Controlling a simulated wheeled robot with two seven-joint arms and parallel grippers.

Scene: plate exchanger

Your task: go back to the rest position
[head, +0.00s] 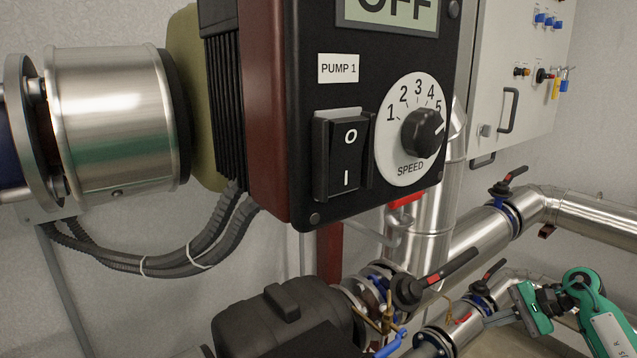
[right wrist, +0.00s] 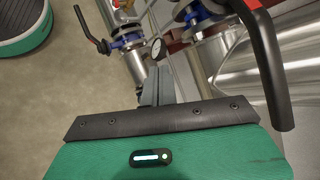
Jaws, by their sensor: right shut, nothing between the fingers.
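My right gripper (head: 492,321) is at the lower right of the head view, on my green arm, close to the pipes and valves. In the right wrist view its grey fingers (right wrist: 156,86) are together, with nothing between them. They point towards the pipework. My left gripper is not in view. The PUMP 1 control box (head: 380,120) is large and near in the head view. Its display reads OFF. Its black rocker switch (head: 344,155) is marked O and I. The pointer of its speed dial (head: 422,133) is near 5.
A black valve lever (right wrist: 268,65) reaches close along the right of the right wrist view. Another lever (right wrist: 90,30) and a gauge (right wrist: 158,48) are beyond the fingers. Silver pipes (head: 470,245) and a black pump motor (head: 275,320) stand below the box. A grey cabinet (head: 515,70) is behind.

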